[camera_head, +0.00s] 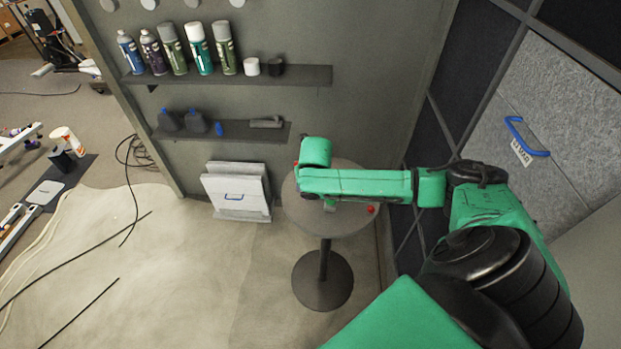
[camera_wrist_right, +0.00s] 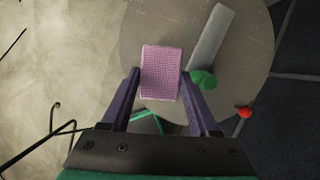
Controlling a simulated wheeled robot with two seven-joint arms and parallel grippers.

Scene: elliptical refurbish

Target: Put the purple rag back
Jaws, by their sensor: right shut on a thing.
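The purple rag (camera_wrist_right: 161,72), a pinkish-purple textured block, shows in the right wrist view. It is between the two dark purple fingers of my right gripper (camera_wrist_right: 160,76), which is shut on it. Behind it lies the top of the round grey table (camera_wrist_right: 245,45); I cannot tell whether the rag touches it. In the head view my right arm reaches left over the table (camera_head: 350,222), and its wrist hides the gripper and rag. My left gripper is not in view.
On the table lie a grey flat tool (camera_wrist_right: 210,38) with a green end and a small red item (camera_wrist_right: 245,112). An upper wall shelf (camera_head: 302,76) holds several spray cans; a lower shelf (camera_head: 277,136) holds dark bottles. Grey panels (camera_head: 238,191) lean below. The right wall is close.

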